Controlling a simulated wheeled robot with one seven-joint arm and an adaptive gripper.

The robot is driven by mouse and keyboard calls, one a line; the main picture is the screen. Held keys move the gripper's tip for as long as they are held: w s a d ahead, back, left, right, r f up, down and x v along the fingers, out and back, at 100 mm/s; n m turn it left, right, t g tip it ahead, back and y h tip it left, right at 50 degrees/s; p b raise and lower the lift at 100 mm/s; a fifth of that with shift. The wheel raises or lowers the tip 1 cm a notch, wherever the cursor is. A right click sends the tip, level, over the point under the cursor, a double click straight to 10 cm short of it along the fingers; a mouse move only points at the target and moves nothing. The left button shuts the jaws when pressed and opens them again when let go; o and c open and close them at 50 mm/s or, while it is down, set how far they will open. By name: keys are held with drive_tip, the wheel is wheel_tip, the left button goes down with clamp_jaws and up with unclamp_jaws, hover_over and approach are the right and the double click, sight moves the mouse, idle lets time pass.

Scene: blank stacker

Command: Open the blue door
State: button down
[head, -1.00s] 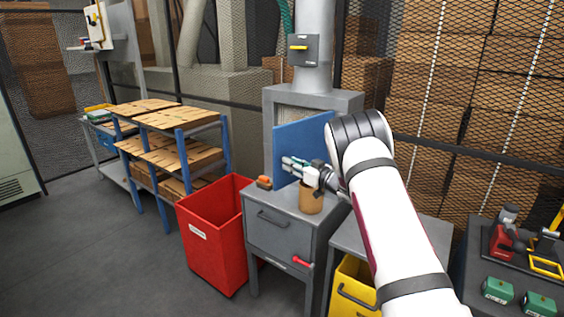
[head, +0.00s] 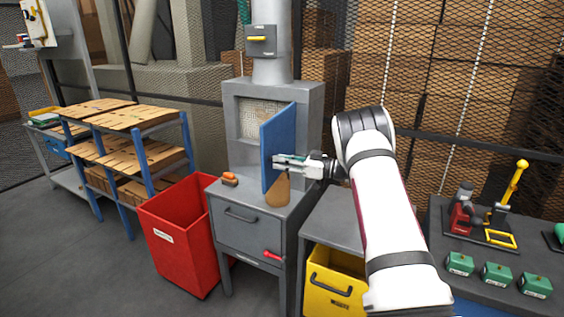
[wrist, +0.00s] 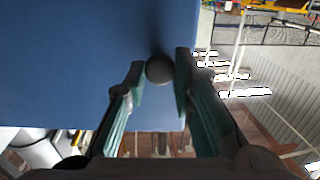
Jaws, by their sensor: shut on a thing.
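The blue door (head: 279,148) stands ajar on the grey cabinet (head: 312,105), swung out from its right side, with the pale mesh-like interior showing to its left. My gripper (head: 281,162) is at the door's outer face, near its free edge. In the wrist view, the blue door (wrist: 75,60) fills the upper left, and a dark round knob (wrist: 159,69) sits between my fingertips (wrist: 160,75). My gripper is shut on the knob. In the head view, the fingers hide the knob.
A brown container (head: 278,193) stands on the cabinet's ledge just below my gripper, with a small orange item (head: 230,178) to the left.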

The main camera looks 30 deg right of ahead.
drive_tip(key=c, duration=1.3)
unclamp_jaws()
drive_tip(key=v, duration=1.2)
drive_tip(key=shift+a, duration=0.1)
